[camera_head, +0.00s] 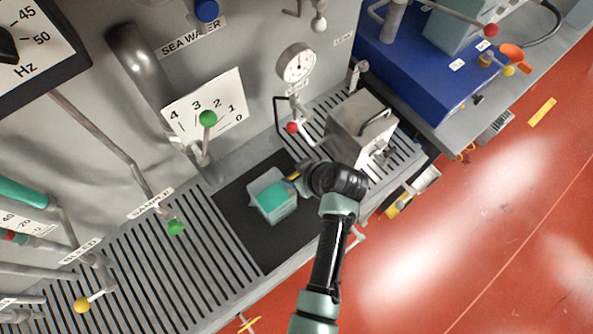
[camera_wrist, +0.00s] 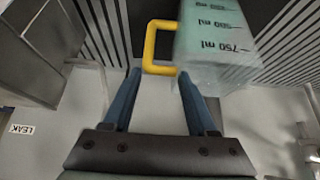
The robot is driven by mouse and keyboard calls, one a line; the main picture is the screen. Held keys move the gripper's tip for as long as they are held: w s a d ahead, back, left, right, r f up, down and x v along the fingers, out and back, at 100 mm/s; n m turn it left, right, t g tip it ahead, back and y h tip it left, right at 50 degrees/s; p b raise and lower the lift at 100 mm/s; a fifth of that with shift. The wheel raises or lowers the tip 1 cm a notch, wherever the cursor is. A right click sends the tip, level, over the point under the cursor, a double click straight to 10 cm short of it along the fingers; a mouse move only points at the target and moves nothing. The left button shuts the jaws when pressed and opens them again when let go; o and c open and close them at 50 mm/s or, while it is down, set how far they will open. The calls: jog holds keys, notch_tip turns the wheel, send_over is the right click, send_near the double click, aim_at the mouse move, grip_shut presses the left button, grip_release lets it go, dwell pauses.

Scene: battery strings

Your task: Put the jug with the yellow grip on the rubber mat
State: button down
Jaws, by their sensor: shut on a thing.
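The jug (camera_head: 272,195), clear with teal liquid, is upright or nearly so over the black rubber mat (camera_head: 240,207) in the head view. I cannot tell whether its base touches the mat. In the wrist view the jug (camera_wrist: 222,40) shows volume marks, including 750 ml, and its yellow grip (camera_wrist: 149,48) lies at my fingertips. My gripper (camera_head: 298,179) is at the grip side of the jug, to its right in the head view, and my gripper (camera_wrist: 158,72) is shut on the yellow grip. My wrist hides part of the grip and mat in the head view.
A grey metal box with a handle (camera_head: 358,125) stands on the slatted grating right of the mat. A panel with a gauge (camera_head: 296,63), a green-knobbed lever (camera_head: 208,118) and a red-knobbed valve (camera_head: 292,127) rises behind. The grating (camera_head: 150,262) on the left is mostly clear.

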jog(key=shift+w, duration=0.1)
jog(key=shift+f, duration=0.15)
jog(key=shift+c, duration=1)
grip_release()
jog(key=b+v, duration=0.1)
jog(key=v, duration=1.1)
jog(key=shift+a, duration=0.1)
